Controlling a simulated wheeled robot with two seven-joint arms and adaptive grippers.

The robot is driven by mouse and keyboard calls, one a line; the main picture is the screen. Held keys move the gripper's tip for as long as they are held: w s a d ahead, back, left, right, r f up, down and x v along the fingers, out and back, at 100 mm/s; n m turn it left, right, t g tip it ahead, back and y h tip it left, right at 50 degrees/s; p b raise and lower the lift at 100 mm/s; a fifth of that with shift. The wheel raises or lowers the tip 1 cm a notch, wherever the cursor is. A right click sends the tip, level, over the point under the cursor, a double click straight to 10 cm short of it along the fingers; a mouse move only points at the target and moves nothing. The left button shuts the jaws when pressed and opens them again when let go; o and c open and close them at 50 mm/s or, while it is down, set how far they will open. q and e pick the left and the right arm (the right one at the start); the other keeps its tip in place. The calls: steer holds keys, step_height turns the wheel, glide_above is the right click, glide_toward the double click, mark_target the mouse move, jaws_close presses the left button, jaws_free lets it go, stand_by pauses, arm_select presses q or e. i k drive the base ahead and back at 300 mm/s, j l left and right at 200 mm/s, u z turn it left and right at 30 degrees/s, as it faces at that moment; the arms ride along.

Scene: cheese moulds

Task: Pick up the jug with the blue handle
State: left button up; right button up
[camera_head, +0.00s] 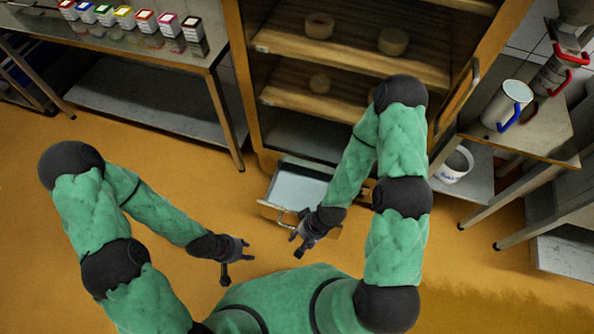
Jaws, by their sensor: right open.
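The jug with the blue handle (501,101) is a white jug on the grey table at the right. Its blue handle (510,118) faces down and to the right in the picture. My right gripper (298,245) is open and empty, low in front of the cabinet, well to the left of the jug and far from it. My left gripper (233,264) hangs above the floor further to the left, with nothing seen in it. It is too small and dark to tell whether its jaws are apart.
A jug with red handles (549,76) stands close behind the blue-handled one. A white bucket (456,164) sits on the shelf below. The open wooden cabinet (262,160) holds cheese rounds (393,41); its pulled-out drawer (297,187) is near my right gripper. Several coloured boxes (145,20) line the left table.

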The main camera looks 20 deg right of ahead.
mark_target(505, 106)
steer(key=k+l+z, duration=0.1)
steer(key=k+l, duration=0.35)
steer(key=z, duration=0.4)
steer(key=k+z, duration=0.1)
steer(key=z, duration=0.25)
steer(key=l+z, duration=0.15)
steer(key=z, duration=0.25)
steer(key=k+z, duration=0.1)
steer(key=z, duration=0.25)
steer(key=i+l+u, duration=0.1)
steer(key=i+l, duration=0.2)
steer(key=i+l+u, duration=0.1)
steer(key=i+l, duration=0.2)
steer(key=l, duration=0.15)
steer(key=i+l+u, duration=0.1)
steer(key=i+l, duration=0.15)
steer(key=i+l+u, duration=0.1)
steer(key=i+l, duration=0.15)
steer(key=l, duration=0.3)
